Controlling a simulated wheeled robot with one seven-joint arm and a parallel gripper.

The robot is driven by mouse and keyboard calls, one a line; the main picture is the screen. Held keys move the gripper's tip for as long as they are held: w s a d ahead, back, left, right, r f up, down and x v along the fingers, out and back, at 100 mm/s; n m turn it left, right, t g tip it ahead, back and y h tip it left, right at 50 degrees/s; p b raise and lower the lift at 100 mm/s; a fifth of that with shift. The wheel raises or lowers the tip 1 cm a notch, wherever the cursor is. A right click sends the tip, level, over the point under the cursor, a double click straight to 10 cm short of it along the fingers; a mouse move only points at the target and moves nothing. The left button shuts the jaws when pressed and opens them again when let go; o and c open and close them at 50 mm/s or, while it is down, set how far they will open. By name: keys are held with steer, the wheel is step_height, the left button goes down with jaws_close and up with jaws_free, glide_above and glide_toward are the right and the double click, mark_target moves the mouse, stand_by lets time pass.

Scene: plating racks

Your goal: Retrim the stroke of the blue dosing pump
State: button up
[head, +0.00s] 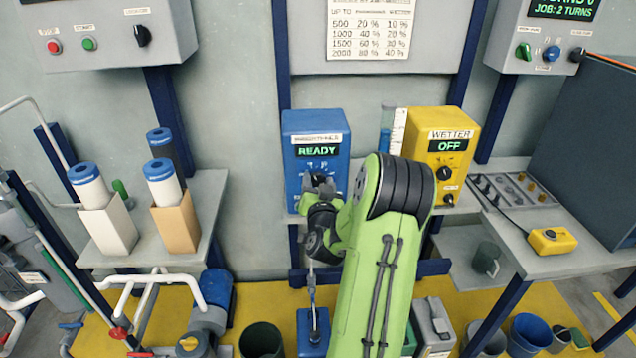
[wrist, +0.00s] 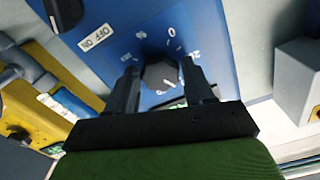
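The blue dosing pump (head: 316,126) stands on the rear bench, and its display reads READY. In the wrist view its blue face (wrist: 205,22) shows tilted, with a dark stroke knob (wrist: 160,76) and a printed scale around it. My gripper (wrist: 162,84) is open, one finger on each side of this knob. Small gaps seem to show between knob and fingers; I cannot tell whether either touches. A second black knob (wrist: 62,10) sits near an OFF/ON label. In the head view my gripper (head: 320,186) is at the pump's front and hides its lower face.
A yellow wetter box (head: 455,135) reading OFF stands right of the pump, close to my arm. A printed table (head: 369,28) hangs above. Control boxes (head: 105,35) hang at upper left and upper right (head: 545,45). Blue-capped cartridges (head: 88,185) stand at left.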

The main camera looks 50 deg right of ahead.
steer(key=c, duration=0.7)
steer(key=shift+o, duration=0.2)
steer(key=shift+m, duration=0.3)
steer(key=m, duration=0.5)
steer(key=shift+m, duration=0.3)
steer(key=m+p, duration=0.1)
steer(key=m, duration=0.5)
steer(key=shift+m, duration=0.3)
steer(key=o, duration=1.1)
steer(key=shift+c, duration=0.2)
